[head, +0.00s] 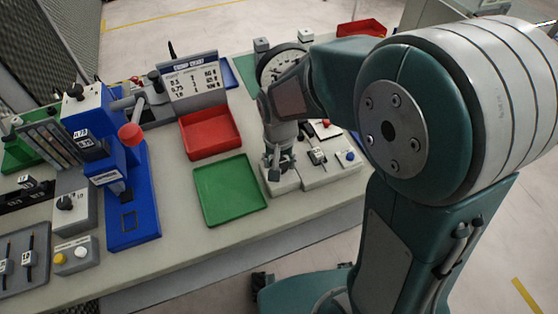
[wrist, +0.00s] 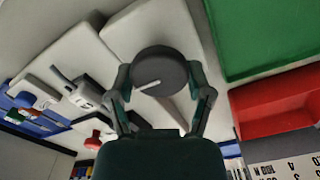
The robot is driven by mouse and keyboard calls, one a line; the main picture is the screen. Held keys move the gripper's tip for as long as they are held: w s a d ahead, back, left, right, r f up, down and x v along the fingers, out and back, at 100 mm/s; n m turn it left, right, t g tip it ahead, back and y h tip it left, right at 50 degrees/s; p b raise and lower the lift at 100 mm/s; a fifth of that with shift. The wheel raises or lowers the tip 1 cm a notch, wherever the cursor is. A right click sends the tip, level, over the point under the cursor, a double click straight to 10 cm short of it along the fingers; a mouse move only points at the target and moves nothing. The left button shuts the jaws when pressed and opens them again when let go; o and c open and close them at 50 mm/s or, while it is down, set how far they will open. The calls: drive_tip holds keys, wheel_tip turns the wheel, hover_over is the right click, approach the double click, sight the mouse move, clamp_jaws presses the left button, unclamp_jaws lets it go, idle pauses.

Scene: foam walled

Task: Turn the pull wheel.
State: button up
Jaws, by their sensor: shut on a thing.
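The pull wheel (wrist: 160,67) is a dark round knob with a white pointer line, seen in the wrist view. It sits on a pale panel (wrist: 157,25). My gripper (wrist: 162,88) has one finger on each side of the wheel and is shut on it. In the head view my gripper (head: 277,163) points down at the white panel (head: 284,184) near the table's front edge. There the wheel is mostly hidden by my fingers.
A green tray (head: 230,190) and a red tray (head: 210,132) lie left of my gripper. A blue press with a red knob (head: 131,134) stands further left. A panel with switches and a blue button (head: 350,156) is just right.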

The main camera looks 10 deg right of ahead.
drive_tip(key=shift+s+f+m, duration=0.1)
drive_tip(key=shift+m, duration=0.5)
drive_tip(key=o, duration=1.1)
drive_tip(key=shift+o, duration=0.2)
drive_tip(key=shift+a, duration=0.1)
wheel_tip(320, 180, up, 12)
